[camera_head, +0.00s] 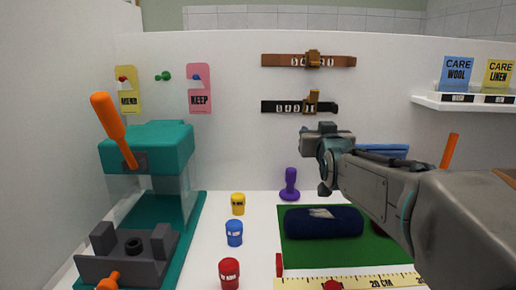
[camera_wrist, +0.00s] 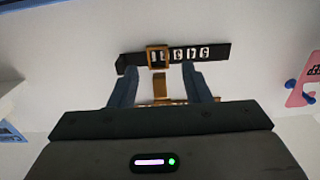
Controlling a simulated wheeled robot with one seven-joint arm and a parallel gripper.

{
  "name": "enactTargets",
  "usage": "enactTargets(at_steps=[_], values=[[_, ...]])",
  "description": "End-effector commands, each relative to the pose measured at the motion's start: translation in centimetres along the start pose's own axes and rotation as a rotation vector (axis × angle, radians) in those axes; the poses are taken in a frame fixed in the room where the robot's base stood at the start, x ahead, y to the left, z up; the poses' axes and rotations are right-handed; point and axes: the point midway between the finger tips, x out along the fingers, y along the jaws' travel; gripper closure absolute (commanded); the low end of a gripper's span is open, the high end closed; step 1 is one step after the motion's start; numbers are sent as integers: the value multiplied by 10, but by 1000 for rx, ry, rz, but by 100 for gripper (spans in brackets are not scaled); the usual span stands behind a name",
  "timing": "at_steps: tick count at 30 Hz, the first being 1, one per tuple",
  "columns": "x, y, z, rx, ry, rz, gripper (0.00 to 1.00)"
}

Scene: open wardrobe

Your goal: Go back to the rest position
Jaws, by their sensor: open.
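My gripper (camera_wrist: 160,76) is open in the wrist view, its two dark fingers apart with nothing clamped between them. Beyond them, the black belt (camera_wrist: 215,53) with a gold buckle (camera_wrist: 157,57) is on the white wall. A gold piece under the buckle shows between the fingers; I cannot tell whether anything touches. In the head view my arm reaches in from the right toward the back wall, and its wrist hides the fingers. The black belt (camera_head: 290,107) hangs there just above my wrist, below the brown belt (camera_head: 285,61).
A teal press (camera_head: 150,145) with an orange lever stands left. Yellow (camera_head: 238,204), blue (camera_head: 234,233) and red (camera_head: 229,273) pots stand mid-floor. A navy roll (camera_head: 325,222) lies on a green mat (camera_head: 300,252) below my arm, near a purple stamp (camera_head: 290,185). A shelf (camera_head: 465,103) is at right.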

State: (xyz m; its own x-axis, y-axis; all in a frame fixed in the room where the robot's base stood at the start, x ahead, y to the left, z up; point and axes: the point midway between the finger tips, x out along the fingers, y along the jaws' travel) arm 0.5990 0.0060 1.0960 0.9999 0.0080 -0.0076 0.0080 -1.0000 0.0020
Motion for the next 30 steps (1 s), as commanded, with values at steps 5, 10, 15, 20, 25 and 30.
enactTargets(at_steps=[5, 10, 15, 20, 25, 30], values=[[-44, 0, 12, 3, -288, 2, 56], [-99, 1, 37, 7, -566, 7, 56], [-168, 2, 55, 12, -841, 12, 56], [-235, 2, 66, 17, -1081, 16, 56], [-285, 2, 72, 19, -1252, 18, 56], [-304, 2, 77, 20, -1315, 19, 56]])
